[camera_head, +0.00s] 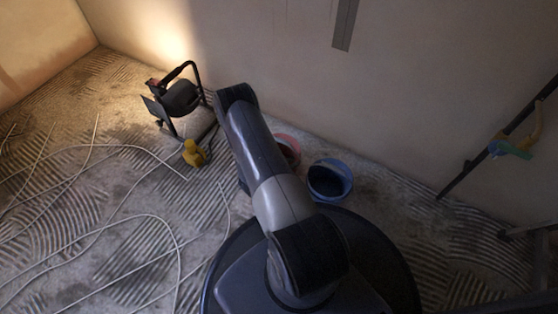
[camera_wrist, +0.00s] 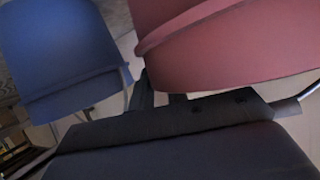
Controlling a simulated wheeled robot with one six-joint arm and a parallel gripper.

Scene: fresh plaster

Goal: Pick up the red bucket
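The red bucket (camera_head: 289,140) stands on the floor near the wall in the head view, partly hidden behind my arm. In the wrist view the red bucket (camera_wrist: 225,45) fills the upper right, very close and seen from the side. My gripper (camera_wrist: 161,98) is at its lower left edge in the wrist view. The dark fingers run up to the bucket's edge, where their tips are hidden, so I cannot tell whether they grip it. In the head view my gripper is hidden by the arm.
A blue bucket (camera_head: 330,180) stands close to the right of the red one; it also shows in the wrist view (camera_wrist: 62,50). A black work lamp (camera_head: 180,98) and a yellow object (camera_head: 193,153) are to the left. Pale cables (camera_head: 150,216) cross the ridged floor.

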